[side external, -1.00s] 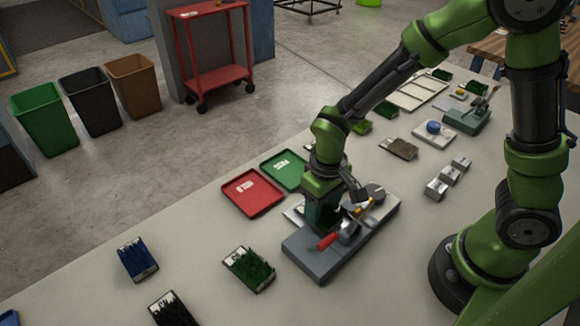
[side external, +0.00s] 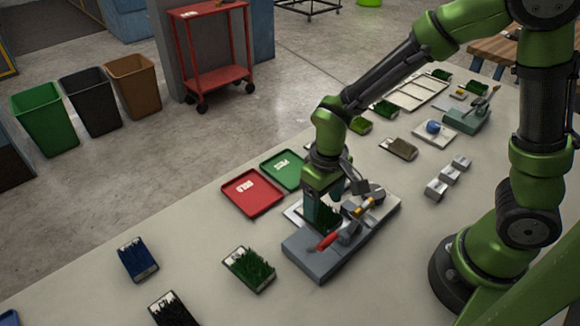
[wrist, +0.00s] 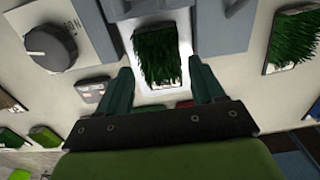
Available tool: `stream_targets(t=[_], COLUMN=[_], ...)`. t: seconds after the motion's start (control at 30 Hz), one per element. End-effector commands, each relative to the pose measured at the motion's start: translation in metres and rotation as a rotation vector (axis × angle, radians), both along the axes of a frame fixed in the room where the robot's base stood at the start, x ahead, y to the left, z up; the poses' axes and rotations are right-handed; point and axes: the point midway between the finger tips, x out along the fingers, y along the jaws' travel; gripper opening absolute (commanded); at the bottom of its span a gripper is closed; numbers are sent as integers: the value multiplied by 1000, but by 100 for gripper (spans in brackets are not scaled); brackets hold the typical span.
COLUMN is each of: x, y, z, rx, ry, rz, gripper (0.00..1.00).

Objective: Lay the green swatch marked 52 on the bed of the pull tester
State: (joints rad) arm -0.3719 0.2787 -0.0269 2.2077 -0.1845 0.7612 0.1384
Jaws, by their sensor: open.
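A green grass swatch (side external: 326,217) lies under my gripper (side external: 323,197), at the grey pull tester (side external: 308,262) with its red handle. In the wrist view the same swatch (wrist: 157,50) lies flat between my two open fingers (wrist: 161,68), with a gap on both sides. A bright white surface shows around it, and grey tester parts (wrist: 213,20) stand beside its far end. I cannot read a number on it, and I cannot tell whether it rests wholly on the bed. Another green swatch (side external: 250,268) lies left of the tester, its marking unreadable.
A red tray (side external: 268,205) and a green tray (side external: 291,183) lie behind the tester. Blue (side external: 136,258) and black (side external: 172,310) swatches lie at the front left. Grey blocks (side external: 437,189) stand to the right. Bare table lies between the trays and the left swatches.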

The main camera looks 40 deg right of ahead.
Motion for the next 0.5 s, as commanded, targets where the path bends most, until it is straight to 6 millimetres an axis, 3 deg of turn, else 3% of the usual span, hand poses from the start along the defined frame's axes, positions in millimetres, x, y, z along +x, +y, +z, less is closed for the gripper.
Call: stream_targets(t=[0.3, 0.5], x=[1, 0], y=[0, 0], z=[70, 94], rx=[2, 1], ry=[-5, -2], rz=[-1, 0], gripper=[68, 68])
